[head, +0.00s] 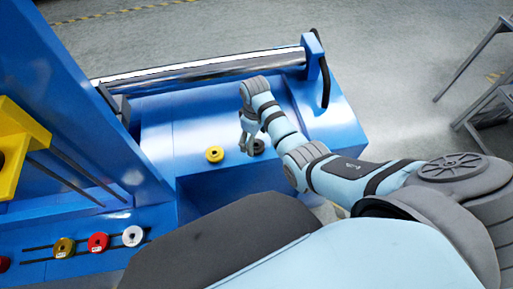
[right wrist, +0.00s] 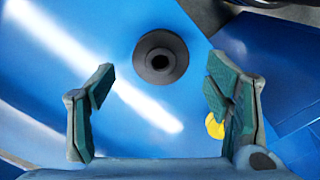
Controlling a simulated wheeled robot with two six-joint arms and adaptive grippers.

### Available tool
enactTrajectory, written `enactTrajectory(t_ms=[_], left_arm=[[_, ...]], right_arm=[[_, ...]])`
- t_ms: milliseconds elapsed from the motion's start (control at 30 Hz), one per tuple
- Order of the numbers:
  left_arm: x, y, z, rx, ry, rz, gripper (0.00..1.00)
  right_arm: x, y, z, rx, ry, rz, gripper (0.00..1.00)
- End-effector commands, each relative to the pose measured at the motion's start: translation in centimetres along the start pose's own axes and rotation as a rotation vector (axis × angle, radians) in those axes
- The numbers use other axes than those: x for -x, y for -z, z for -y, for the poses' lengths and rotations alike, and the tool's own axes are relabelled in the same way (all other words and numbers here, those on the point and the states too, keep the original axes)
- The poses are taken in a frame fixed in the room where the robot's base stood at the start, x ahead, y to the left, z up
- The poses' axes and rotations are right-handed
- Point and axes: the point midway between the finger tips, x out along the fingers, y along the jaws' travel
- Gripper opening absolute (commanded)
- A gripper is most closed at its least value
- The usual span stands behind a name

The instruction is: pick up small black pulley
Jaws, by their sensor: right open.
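The small black pulley (right wrist: 160,57) lies on the blue surface, round and dark with a hole in its middle. In the right wrist view it is above and between the fingertips, apart from both. In the head view the pulley (head: 259,146) shows just right of my right gripper (head: 248,148), partly covered by the arm. In the right wrist view my right gripper (right wrist: 160,88) is open and empty, its green-padded fingers spread wide. My left gripper is not in view.
A yellow pulley (head: 214,154) lies left of the black one and shows in part behind a finger in the right wrist view (right wrist: 214,126). Red (head: 98,242), white (head: 132,236) and yellow (head: 64,248) pulleys sit at lower left. A metal roller (head: 205,71) spans the back.

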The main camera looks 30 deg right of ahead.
Motion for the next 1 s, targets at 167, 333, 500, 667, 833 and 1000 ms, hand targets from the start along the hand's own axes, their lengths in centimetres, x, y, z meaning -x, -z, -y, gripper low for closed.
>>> enactTrajectory(t_ms=[167, 333, 500, 667, 833, 1000], left_arm=[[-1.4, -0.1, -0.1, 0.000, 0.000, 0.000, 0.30], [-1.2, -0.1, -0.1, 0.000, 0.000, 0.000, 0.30], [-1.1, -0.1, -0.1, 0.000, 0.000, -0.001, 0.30], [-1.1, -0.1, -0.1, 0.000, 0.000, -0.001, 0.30], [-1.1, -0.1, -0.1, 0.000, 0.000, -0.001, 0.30], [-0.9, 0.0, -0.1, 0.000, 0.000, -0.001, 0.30]], right_arm=[[-2.8, 0.0, 0.1, 0.000, 0.000, 0.000, 0.72], [-2.7, 0.0, 0.1, 0.000, -0.001, 0.000, 0.72], [-2.7, 0.0, 0.1, 0.000, -0.001, 0.000, 0.48], [-2.7, 0.0, 0.1, 0.000, -0.001, 0.000, 0.22], [-2.6, 0.0, 0.1, 0.000, -0.001, 0.000, 0.18], [-2.1, 0.0, 0.1, 0.000, -0.001, 0.000, 0.18]])
